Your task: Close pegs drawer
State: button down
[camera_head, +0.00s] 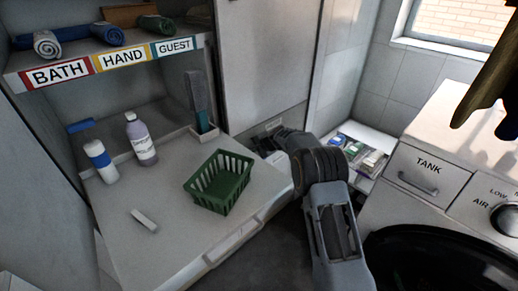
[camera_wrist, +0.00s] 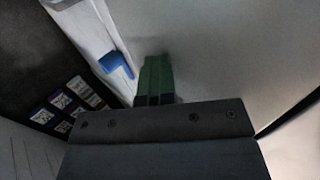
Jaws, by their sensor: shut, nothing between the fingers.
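No label reading "pegs" is legible in either view, so I cannot tell for sure which drawer is the pegs drawer. An open white drawer or tray (camera_head: 340,174) holding small blue, green and pale items shows right of my arm in the head view. My gripper (camera_wrist: 155,62) is shut and empty, its narrow green fingers together beside a large pale surface. A blue hooked piece (camera_wrist: 117,63) on a white strip is left of the fingers; I cannot tell if they touch. In the head view my wrist hides the fingertips.
A green basket (camera_head: 219,184) stands on the white counter (camera_head: 175,207) left of my arm, with bottles (camera_head: 141,140) behind. The drawer marked TANK (camera_head: 427,172) is at the right, above a dark round opening (camera_head: 440,260). Items with square printed labels (camera_wrist: 68,108) lie left in the wrist view.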

jog(key=shift+w+a+r, duration=0.1)
jog(key=shift+a+r, duration=0.1)
jog(key=shift+a, duration=0.15)
jog(key=shift+d, duration=0.1)
